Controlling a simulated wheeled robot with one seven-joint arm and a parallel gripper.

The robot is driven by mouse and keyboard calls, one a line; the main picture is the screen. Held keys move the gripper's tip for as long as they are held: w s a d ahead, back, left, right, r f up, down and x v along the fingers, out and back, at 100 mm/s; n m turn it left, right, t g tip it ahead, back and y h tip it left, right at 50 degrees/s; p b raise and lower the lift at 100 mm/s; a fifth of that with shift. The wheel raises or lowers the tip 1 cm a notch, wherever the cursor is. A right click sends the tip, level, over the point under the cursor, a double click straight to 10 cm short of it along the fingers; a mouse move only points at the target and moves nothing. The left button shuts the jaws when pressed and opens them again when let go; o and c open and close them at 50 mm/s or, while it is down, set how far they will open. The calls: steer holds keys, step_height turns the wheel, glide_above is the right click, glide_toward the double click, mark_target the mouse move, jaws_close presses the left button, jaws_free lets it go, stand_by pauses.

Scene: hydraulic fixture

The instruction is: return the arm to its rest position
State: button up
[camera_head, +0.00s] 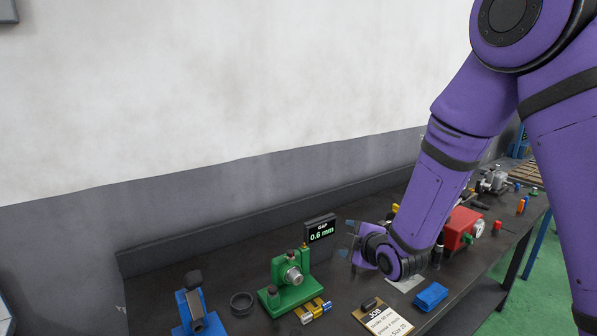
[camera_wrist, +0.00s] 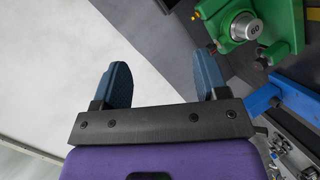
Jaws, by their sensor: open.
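My purple arm (camera_head: 440,190) reaches down from the upper right over the workbench in the head view. My gripper (camera_head: 350,240) is at its end, above the bench and just right of the gap display. In the wrist view my gripper (camera_wrist: 161,72) has its two blue fingers wide apart with nothing between them.
A green fixture (camera_head: 291,276) stands left of my gripper, beside a display (camera_head: 320,229) reading 0.6 mm. A blue fixture (camera_head: 197,309), black ring (camera_head: 241,303), job clipboard (camera_head: 383,319), blue cloth (camera_head: 431,296) and red unit (camera_head: 460,228) also occupy the bench. The wall rises behind.

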steer(key=s+d+r+m+g+h, duration=0.2)
steer(key=s+d+r+m, duration=0.3)
steer(key=r, duration=0.3)
steer(key=s+d+r+m+g+h, duration=0.1)
steer(key=s+d+r+m+h, duration=0.1)
steer(key=s+d+r+m, duration=0.35)
steer(key=s+d+r+m+g, duration=0.2)
steer(key=s+d+r+m, duration=0.1)
steer(key=s, duration=0.8)
steer(key=s+d+r+m+g+h, duration=0.1)
steer(key=s+d+r+m, duration=0.3)
steer(key=s, duration=0.7)
steer(key=shift+s+r+g, duration=0.4)
steer(key=shift+r+g, duration=0.3)
steer(key=shift+g, duration=0.1)
